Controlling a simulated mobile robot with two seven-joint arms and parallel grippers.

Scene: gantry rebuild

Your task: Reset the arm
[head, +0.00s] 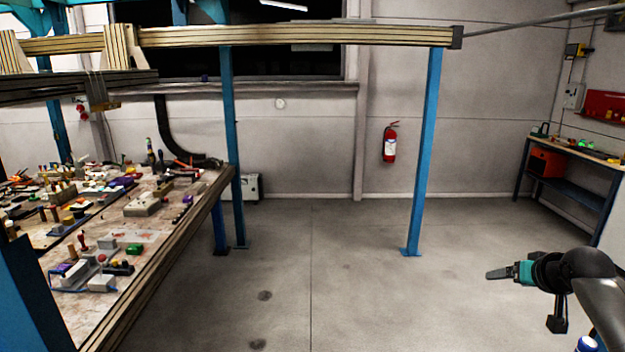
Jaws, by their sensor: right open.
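My right arm comes in at the lower right of the head view. Its gripper (503,272) has a teal part and a grey finger pointing left. It hangs over bare concrete floor, holds nothing that I can see, and is apart from everything around it. From this side its fingers overlap, so the gap between them hardly shows. My left gripper is not in the head view.
A table (150,285) crowded with tools and small parts stands at the left. Blue gantry posts (424,150) carry a beam (290,36) overhead. A workbench (575,150) stands at the right, and a fire extinguisher (390,144) hangs on the wall. The middle floor is clear.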

